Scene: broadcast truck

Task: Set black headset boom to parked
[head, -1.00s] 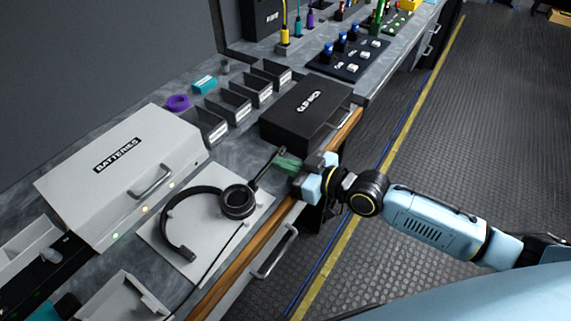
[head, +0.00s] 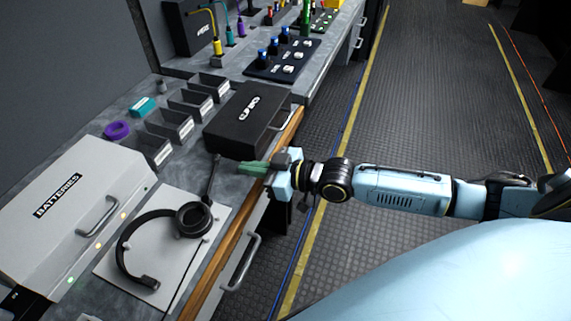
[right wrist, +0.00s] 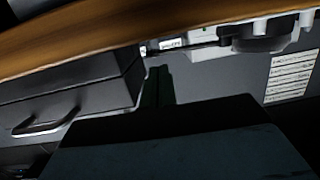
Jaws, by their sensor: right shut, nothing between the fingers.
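The black headset lies on a pale mat (head: 195,257) on the counter, its headband (head: 122,247) curving left and its near-side ear cup (head: 193,219) at the upper right. The thin black boom (head: 210,182) runs from that ear cup up the picture, past the mat's edge toward the black case. My right gripper (head: 250,168) has green fingers and is shut and empty. It is just right of the boom's tip, with a small gap between. In the right wrist view its dark fingers (right wrist: 158,86) point toward the counter. My left gripper is not in view.
A black case (head: 245,120) stands just beyond the boom. A grey batteries box (head: 75,210) is left of the mat. Several small bins (head: 170,128) and a purple roll (head: 117,130) sit behind. The wooden counter edge (head: 220,260) runs below my gripper; the aisle floor is clear.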

